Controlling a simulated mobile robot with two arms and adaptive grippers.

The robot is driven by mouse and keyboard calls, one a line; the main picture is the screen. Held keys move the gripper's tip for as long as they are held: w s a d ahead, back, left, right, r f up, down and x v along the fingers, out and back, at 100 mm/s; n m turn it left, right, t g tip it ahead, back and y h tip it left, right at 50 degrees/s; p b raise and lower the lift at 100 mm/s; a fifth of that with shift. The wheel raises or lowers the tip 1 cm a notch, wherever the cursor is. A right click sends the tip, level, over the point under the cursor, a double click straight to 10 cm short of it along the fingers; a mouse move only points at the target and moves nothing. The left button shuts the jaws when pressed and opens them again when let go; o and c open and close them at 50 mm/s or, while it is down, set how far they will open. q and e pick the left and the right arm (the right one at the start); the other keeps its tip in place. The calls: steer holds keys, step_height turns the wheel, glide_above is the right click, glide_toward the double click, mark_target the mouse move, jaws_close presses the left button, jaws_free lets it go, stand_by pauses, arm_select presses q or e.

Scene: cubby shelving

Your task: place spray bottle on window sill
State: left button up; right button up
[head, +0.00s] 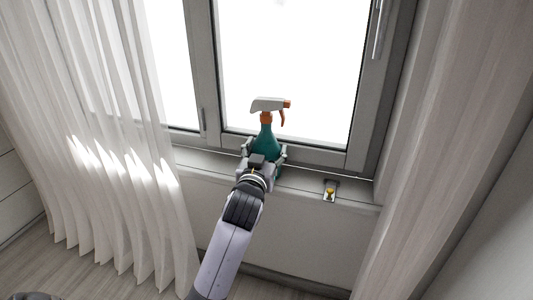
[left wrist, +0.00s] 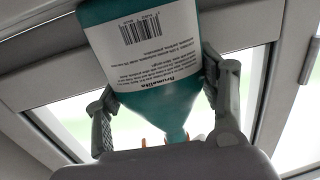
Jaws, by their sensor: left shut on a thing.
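A teal spray bottle (head: 266,138) with a white and orange trigger head stands upright at the window in the head view. My left gripper (head: 265,152) is shut on its body, one finger on each side. In the left wrist view the bottle (left wrist: 152,45) shows its white label and barcode between the two fingers of the gripper (left wrist: 163,105). The window sill (head: 305,183) runs below the window frame. The arm and gripper hide the bottle's base, so I cannot tell whether it touches the sill. My right gripper is not in view.
A small item with a yellow part (head: 329,191) sits on the sill to the right of the bottle. White curtains hang at the left (head: 100,130) and at the right (head: 450,130). The sill between the bottle and the small item looks clear.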

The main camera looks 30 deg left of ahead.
arm_select(q)
steer(key=shift+r, duration=0.2)
steer(key=shift+f, duration=0.1)
steer(key=o, duration=1.7)
steer(key=shift+f, duration=0.1)
